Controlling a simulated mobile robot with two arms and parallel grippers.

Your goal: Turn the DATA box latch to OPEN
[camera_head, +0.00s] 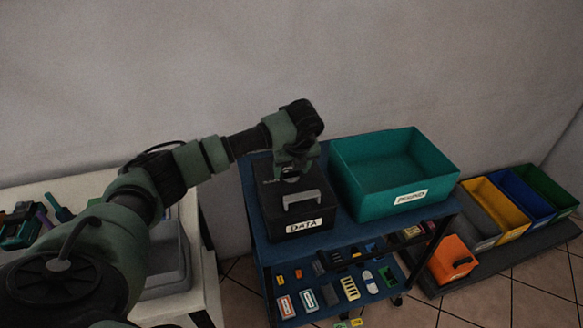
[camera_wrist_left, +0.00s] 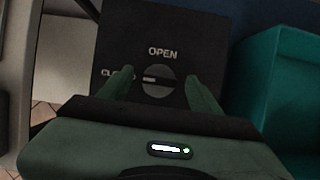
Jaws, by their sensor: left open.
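The black DATA box (camera_head: 296,216) sits on the blue cart's top, with a white DATA label on its front and a grey handle. In the left wrist view, the box lid (camera_wrist_left: 200,35) shows the words OPEN and CLOSED, the latter partly covered by a finger. The round grey latch (camera_wrist_left: 159,82) has a light mark pointing left, toward CLOSED. My left gripper (camera_wrist_left: 160,86) is open above the lid, one finger on each side of the latch. I cannot tell whether the fingers touch it. My left gripper (camera_head: 292,172) hides the latch in the head view. My right gripper is not in view.
A teal bin (camera_head: 393,201) stands right beside the DATA box on the cart (camera_head: 341,228). Small parts lie on the lower shelf. Coloured bins (camera_head: 497,212) and an orange box (camera_head: 452,262) stand at right. A white table (camera_head: 89,190) with a grey container is at left.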

